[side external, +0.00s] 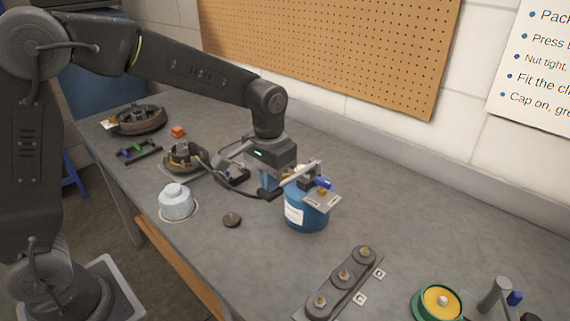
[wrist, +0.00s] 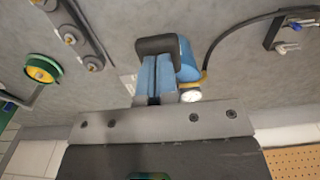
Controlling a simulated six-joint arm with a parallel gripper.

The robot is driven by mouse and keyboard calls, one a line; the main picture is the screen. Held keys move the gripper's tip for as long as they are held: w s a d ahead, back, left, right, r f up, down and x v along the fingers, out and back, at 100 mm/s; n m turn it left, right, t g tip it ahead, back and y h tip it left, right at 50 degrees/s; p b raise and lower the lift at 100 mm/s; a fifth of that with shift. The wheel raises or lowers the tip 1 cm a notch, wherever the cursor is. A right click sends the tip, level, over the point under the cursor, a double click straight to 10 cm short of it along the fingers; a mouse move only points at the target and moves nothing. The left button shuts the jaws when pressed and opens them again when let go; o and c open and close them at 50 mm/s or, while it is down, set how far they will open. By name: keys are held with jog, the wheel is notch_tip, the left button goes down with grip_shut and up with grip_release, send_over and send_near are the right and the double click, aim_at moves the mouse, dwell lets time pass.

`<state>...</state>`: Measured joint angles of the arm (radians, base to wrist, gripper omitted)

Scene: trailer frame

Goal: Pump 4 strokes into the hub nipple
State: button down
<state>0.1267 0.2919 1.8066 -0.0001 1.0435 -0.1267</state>
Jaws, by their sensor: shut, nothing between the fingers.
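The grease pump is a blue drum (side external: 306,215) with a pale label, a metal lever (side external: 300,172) and a black grip, standing on the bench. In the wrist view part of the blue drum (wrist: 187,62) shows behind my fingers. My gripper (side external: 271,183) is shut and empty, its blue fingers pointing down beside the drum. In the wrist view my fingertips (wrist: 155,58) are close to the black grip (wrist: 155,45); contact cannot be told. A dark hose (wrist: 235,25) curves away from a brass fitting. The hub (side external: 185,157) sits left of my gripper; its nipple is too small to make out.
A plate with several round fittings (side external: 343,280) and a green-yellow round part (side external: 440,301) are at the front right. The wall and pegboard (side external: 340,50) stand behind.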

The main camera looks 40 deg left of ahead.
jog(key=shift+f, duration=1.2)
jog(key=shift+w+r, duration=0.2)
jog(key=shift+r, duration=1)
jog(key=shift+w+r, duration=0.15)
jog(key=shift+r, duration=1.05)
jog(key=shift+w+r, duration=0.2)
jog(key=shift+r, duration=1)
jog(key=shift+f, duration=0.15)
jog(key=shift+s+f, duration=0.2)
jog(key=shift+f, duration=0.35)
jog(key=shift+s+f, duration=0.15)
jog(key=shift+f, duration=0.35)
